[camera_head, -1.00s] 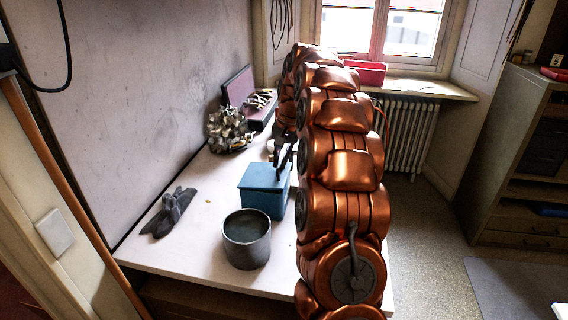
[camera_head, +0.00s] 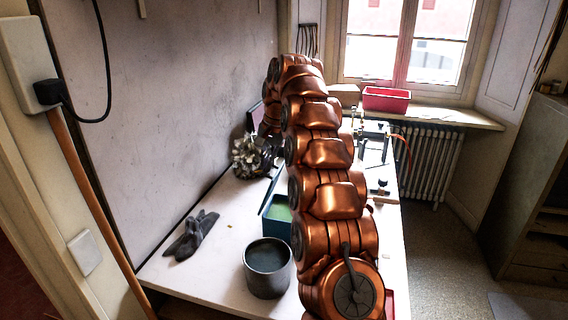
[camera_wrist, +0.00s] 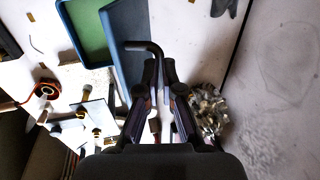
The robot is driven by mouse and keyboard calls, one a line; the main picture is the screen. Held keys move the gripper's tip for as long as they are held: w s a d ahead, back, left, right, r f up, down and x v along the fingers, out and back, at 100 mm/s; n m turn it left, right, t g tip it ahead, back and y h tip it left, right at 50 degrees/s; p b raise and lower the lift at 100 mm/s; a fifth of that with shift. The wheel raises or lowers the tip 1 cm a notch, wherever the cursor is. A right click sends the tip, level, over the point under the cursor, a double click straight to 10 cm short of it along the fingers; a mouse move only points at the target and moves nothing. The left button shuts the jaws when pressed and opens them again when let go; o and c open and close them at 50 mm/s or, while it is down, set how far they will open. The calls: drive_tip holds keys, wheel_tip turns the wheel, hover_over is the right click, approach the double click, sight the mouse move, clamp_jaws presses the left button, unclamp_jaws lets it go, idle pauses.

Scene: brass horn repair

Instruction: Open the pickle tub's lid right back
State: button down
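The pickle tub (camera_head: 271,213) is a blue box on the bench; its top is uncovered and a green inside shows. In the wrist view the tub (camera_wrist: 63,18) lies at the upper left, with its blue lid (camera_wrist: 127,72) swung out beside it. My gripper (camera_wrist: 159,68) is over the lid's right edge, its fingers close together around a dark bent rod (camera_wrist: 158,52). The rod's short end reaches over the lid; I cannot tell whether it touches.
A dark grey pot (camera_head: 268,270) stands in front of the tub. Dark gloves (camera_head: 192,236) lie at the left. A pile of metal parts (camera_head: 250,157) sits behind, near the wall; it is close to the gripper in the wrist view (camera_wrist: 208,108). Bare bench lies between gloves and pot.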

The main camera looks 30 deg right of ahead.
drive_tip(key=w+a+f+g+p, duration=0.1)
drive_tip(key=w+a+f, duration=0.2)
drive_tip(key=a+f, duration=0.1)
drive_tip(key=shift+a, duration=0.15)
drive_tip(key=c, duration=1.6)
unclamp_jaws()
drive_tip(key=shift+s+d+r, duration=0.1)
drive_tip(key=shift+s+d, duration=0.25)
drive_tip(key=shift+d, duration=0.1)
drive_tip(key=shift+o, duration=0.9)
drive_tip(key=shift+w+a+r+p, duration=0.4)
drive_tip(key=shift+w+a+p, duration=0.35)
drive_tip(key=shift+w+a, duration=0.1)
drive_tip(key=shift+o, duration=0.9)
drive_tip(key=shift+w+a+r+p, duration=0.35)
drive_tip(key=shift+w+a+p, duration=0.05)
drive_tip(key=shift+w+p, duration=0.15)
drive_tip(key=w+a+r+p, duration=0.1)
drive_tip(key=w+a+p, duration=0.3)
drive_tip(key=p, duration=0.1)
drive_tip(key=shift+w+r+t, duration=0.2)
drive_tip(key=shift+t, duration=0.1)
drive_tip(key=shift+a, duration=0.15)
